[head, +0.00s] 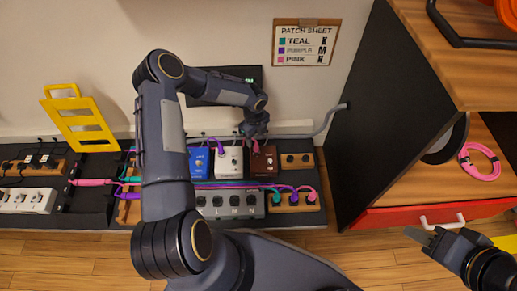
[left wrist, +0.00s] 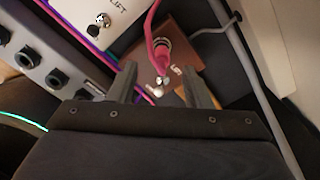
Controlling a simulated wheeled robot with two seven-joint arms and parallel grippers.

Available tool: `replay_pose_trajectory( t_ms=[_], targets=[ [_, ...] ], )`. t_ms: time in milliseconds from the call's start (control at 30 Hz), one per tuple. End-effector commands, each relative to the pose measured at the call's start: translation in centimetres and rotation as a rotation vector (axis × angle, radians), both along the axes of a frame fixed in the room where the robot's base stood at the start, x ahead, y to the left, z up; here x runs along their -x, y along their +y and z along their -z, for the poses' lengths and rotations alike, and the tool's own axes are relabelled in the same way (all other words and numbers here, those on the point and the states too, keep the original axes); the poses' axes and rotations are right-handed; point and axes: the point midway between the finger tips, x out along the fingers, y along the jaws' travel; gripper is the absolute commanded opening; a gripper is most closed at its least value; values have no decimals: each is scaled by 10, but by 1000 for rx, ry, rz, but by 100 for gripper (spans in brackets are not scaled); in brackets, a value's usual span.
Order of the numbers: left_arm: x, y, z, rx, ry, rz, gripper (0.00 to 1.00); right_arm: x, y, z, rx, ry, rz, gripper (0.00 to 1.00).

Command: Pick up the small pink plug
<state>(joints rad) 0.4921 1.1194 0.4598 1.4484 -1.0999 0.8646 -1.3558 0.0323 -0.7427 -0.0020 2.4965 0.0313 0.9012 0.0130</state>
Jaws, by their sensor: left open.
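A small pink plug (left wrist: 160,50) with a pink cable stands at the brown pedal (left wrist: 190,38), between my left gripper's fingers in the left wrist view. In the head view a bit of this pink plug (head: 256,147) shows at the brown pedal (head: 264,162), just below the gripper. My left gripper (head: 253,135) is open above the pedal, and its fingers (left wrist: 160,85) show on both sides of the plug. I cannot tell whether they touch it. My right gripper (head: 424,236) is at the lower right, away from the pedals; its opening is unclear.
A white pedal (head: 229,163) and a blue pedal (head: 199,163) stand left of the brown one. A grey box (head: 230,204) and a jack block with teal, purple and pink plugs (head: 308,198) lie in front. A dark cabinet (head: 385,120) stands at right.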

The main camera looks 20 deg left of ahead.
Motion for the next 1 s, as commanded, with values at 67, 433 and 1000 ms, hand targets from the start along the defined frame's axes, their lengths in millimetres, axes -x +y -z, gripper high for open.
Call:
replay_pose_trajectory(
  t_ms=[67, 433, 1000],
  targets=[
    [0, -1, 9, 2, 1, -1, 45, 0, 0, 6, 0, 0, 0, 36],
    [-2, -5, 56, 2, 1, -3, 45, 0, 0, 32, 0, 0, 0, 36],
    [-2, -5, 54, 1, 0, -3, 0, 0, 0, 30, 0, 0, 0, 36]
  ],
)
